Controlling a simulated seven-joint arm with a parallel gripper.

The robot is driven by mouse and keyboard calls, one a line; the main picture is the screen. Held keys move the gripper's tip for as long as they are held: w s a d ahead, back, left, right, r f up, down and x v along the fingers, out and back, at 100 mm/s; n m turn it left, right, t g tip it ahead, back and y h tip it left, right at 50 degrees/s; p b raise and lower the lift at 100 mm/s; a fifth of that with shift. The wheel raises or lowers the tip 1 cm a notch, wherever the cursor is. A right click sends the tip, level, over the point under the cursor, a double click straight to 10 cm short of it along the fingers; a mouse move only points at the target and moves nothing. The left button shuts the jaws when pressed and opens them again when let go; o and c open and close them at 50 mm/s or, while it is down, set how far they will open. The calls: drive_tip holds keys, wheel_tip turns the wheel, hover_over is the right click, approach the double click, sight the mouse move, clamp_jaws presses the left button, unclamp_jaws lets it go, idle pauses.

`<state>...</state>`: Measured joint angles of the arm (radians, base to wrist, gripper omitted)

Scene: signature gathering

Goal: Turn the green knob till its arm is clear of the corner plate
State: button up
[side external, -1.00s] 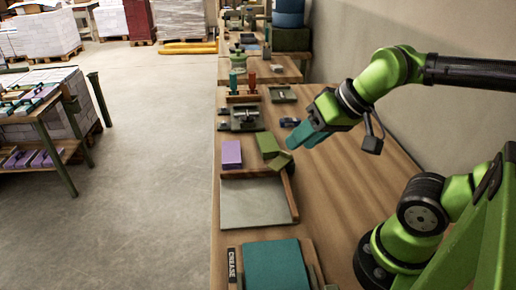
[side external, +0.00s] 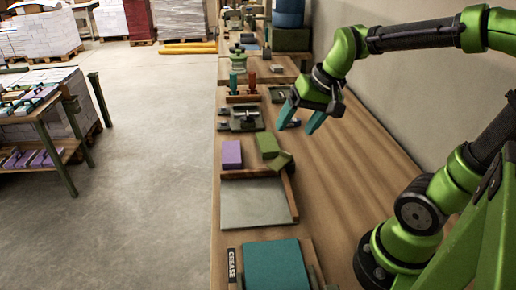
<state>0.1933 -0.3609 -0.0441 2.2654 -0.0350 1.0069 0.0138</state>
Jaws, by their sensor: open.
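My gripper (side external: 299,124) has teal fingers spread apart, with nothing between them. It hangs above the bench, to the right of a dark green fixture (side external: 243,125) with a metal bar and small upright parts on top. I cannot tell which part of this fixture, if any, is the green knob, its arm or the corner plate. A separate green, knob-like thing (side external: 238,62) stands farther back on the bench, small and unclear. My gripper touches none of these.
A small dark blue item (side external: 293,123) lies partly behind my fingers. Nearer are green blocks (side external: 268,145), a purple block (side external: 232,154), a grey plate (side external: 252,205) with wooden edging and a teal pad (side external: 275,266).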

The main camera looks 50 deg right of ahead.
sight(286, 153)
drive_tip(key=shift+w+d+f+m+g+y, duration=1)
drive_tip(key=shift+w+d+m, duration=1.5)
drive_tip(key=shift+d, duration=1.9)
drive_tip(key=shift+w+d+f+m+g+y, duration=0.3)
drive_tip(key=shift+w+d+m+g+y, duration=0.75)
drive_tip(key=shift+w+d+m, duration=2.4)
drive_tip(key=shift+n+g+h, duration=0.35)
drive_tip(key=shift+n+h, duration=0.1)
drive_tip(key=shift+n, duration=0.2)
drive_tip(key=s+x, duration=0.1)
drive_tip(key=x, duration=0.4)
drive_tip(key=d+x, duration=0.1)
drive_tip(key=x, duration=0.4)
drive_tip(key=s+x, duration=0.1)
drive_tip(key=x, duration=0.4)
drive_tip(key=shift+s+f, duration=0.3)
drive_tip(key=shift+f, duration=0.3)
drive_tip(key=shift+d, duration=0.1)
clamp_jaws()
